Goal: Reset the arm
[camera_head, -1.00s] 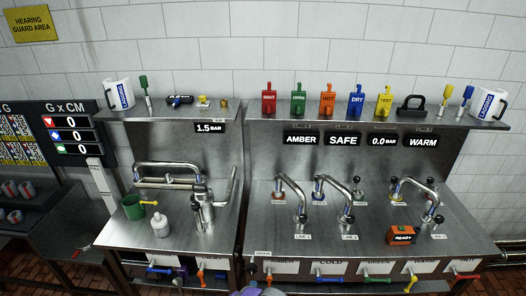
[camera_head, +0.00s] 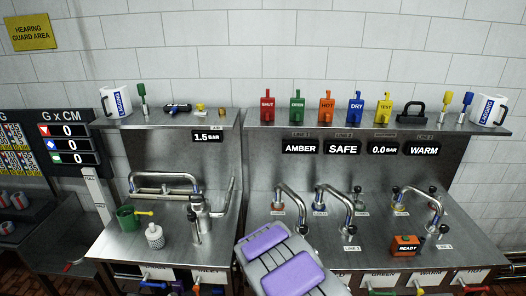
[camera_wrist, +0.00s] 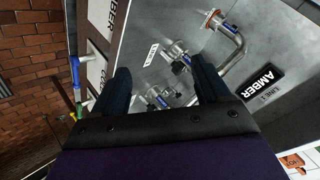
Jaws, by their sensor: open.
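My gripper (camera_wrist: 158,90) shows in the wrist view as two dark fingers set wide apart, open with nothing between them. Beyond the fingers lies the steel bench with a bent pipe (camera_wrist: 236,45) and small valve fittings, seen tilted. In the head view my arm, with grey and purple panels, rises from the bottom edge in front of the right bench (camera_head: 375,232). The fingers are not clearly visible in the head view.
A shelf above carries coloured tags, including a red one (camera_head: 268,109), and white mugs (camera_head: 117,99).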

